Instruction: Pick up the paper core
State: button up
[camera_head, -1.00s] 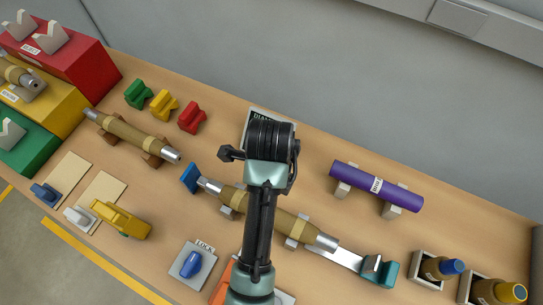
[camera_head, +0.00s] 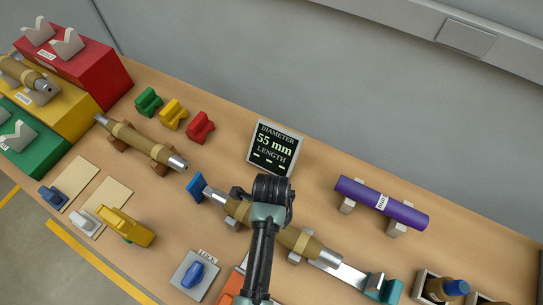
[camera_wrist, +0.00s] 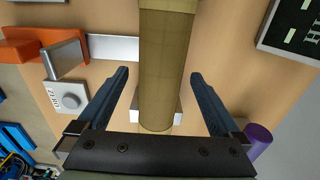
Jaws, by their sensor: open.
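A brown paper-wrapped core (camera_head: 300,241) with pale bands and silvery ends lies on light supports in the middle of the table. My arm hides its middle in the head view. In the wrist view the brown wrapped core (camera_wrist: 165,75) runs lengthwise between the spread fingers of my gripper (camera_wrist: 158,75). The gripper is open, with a gap on both sides. I cannot tell how far the fingers are above the core. Similar wrapped cores lie on brown supports at the left (camera_head: 141,142) and on the yellow stand (camera_head: 28,74).
A blue stop (camera_head: 196,187) and a teal stop (camera_head: 383,287) flank the middle core. A display (camera_head: 274,147) reading 55 mm stands behind it. A purple roll (camera_head: 381,203) rests at the right. Red, yellow and green V-blocks and a lock switch (camera_head: 195,275) stand nearby.

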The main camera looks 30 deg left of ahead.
jog(key=shift+f, duration=0.55)
grip_shut()
jog(key=shift+w+r, duration=0.1)
